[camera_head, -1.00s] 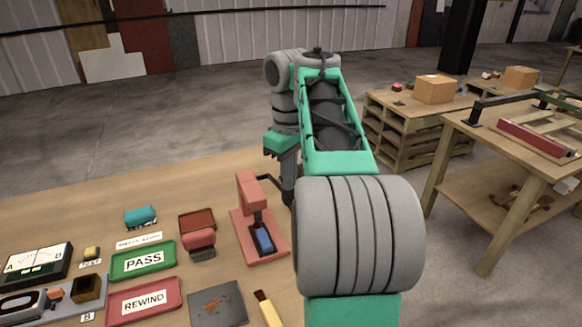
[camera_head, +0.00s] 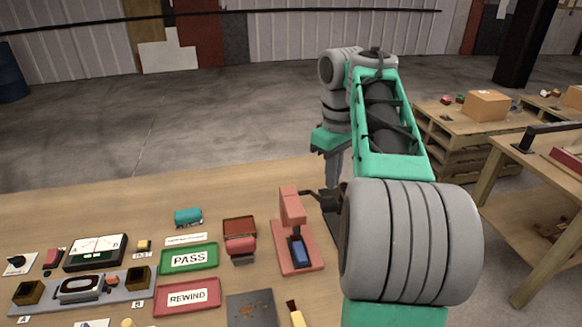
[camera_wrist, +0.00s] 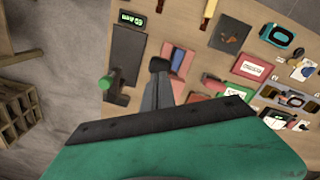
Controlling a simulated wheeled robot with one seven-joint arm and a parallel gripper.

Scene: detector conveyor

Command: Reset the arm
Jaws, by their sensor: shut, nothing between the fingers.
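My gripper (camera_head: 334,185) hangs pointing down over the workbench (camera_head: 100,212), just right of a pink press-like device (camera_head: 290,208) with a blue block (camera_head: 299,251) in it. My gripper's grey fingers (camera_wrist: 155,92) are together with nothing between them. A black lever or handle (camera_head: 318,197) reaches from the device towards the fingertips; in the wrist view its dark end (camera_wrist: 159,65) shows close to the tips. I cannot tell whether they touch. My own arm hides the bench to the right of the device.
Left of the device lie a red open box (camera_head: 240,227), a green PASS tray (camera_head: 189,257), a red REWIND tray (camera_head: 187,297), a teal cylinder (camera_head: 188,216) and a meter (camera_head: 95,252). The wrist view shows a green-topped knob (camera_wrist: 105,83) and a small display (camera_wrist: 132,18). A second table stands right.

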